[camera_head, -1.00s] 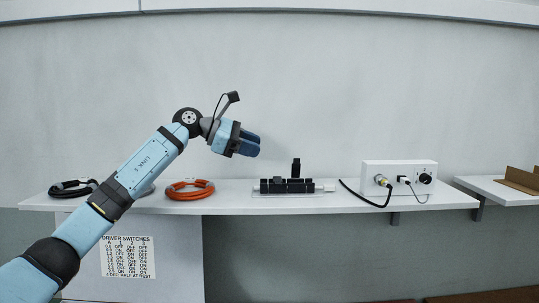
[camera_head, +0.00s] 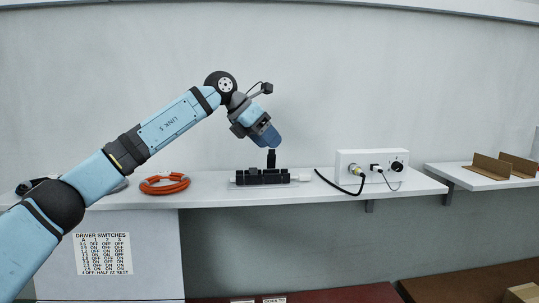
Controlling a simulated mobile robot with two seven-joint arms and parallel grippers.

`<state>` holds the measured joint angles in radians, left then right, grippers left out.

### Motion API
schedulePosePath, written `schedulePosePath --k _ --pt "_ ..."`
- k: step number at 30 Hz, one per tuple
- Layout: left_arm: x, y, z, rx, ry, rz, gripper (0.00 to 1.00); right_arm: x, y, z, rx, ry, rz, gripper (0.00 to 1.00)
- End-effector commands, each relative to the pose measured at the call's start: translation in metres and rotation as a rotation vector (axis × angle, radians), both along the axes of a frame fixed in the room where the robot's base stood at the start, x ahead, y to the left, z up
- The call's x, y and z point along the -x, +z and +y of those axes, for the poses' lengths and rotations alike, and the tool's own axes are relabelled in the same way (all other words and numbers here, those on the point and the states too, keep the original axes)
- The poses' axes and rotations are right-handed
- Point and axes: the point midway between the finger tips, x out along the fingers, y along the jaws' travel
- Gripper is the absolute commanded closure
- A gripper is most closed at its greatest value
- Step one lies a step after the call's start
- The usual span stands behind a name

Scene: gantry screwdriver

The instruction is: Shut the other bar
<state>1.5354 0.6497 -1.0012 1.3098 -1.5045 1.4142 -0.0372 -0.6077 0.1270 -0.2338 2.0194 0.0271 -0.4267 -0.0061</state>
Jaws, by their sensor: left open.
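A black block device (camera_head: 262,177) lies on a clear base on the white shelf, in the middle of the head view. One black bar (camera_head: 271,158) stands upright from its right part; the rest of its top looks low and flat. My left gripper (camera_head: 268,140) points down and to the right, just above the upright bar. Its blue fingers overlap the bar's top in the picture; I cannot tell whether they touch it. The gripper is open, though the gap between its fingers is hard to see. My right gripper is not in view.
A white box (camera_head: 372,168) with a knob and cables stands to the right on the shelf (camera_head: 220,196). An orange cable coil (camera_head: 164,184) lies to the left. Brown angled pieces (camera_head: 505,166) sit on a separate shelf at right. A switch table sign (camera_head: 103,254) hangs below.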

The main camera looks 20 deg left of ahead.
Motion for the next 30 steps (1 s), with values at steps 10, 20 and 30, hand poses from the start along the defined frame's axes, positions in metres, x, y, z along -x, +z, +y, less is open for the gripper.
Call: schedulePosePath --k 10,20,30 --pt "-0.006 0.037 -0.029 -0.216 0.710 0.291 0.49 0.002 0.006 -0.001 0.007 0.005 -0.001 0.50" --pt "-0.006 0.066 -0.019 -0.257 1.156 0.284 0.49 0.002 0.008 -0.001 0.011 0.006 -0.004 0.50" --pt "-0.021 0.024 -0.011 -0.256 1.169 0.285 0.49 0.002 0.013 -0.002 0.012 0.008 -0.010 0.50"
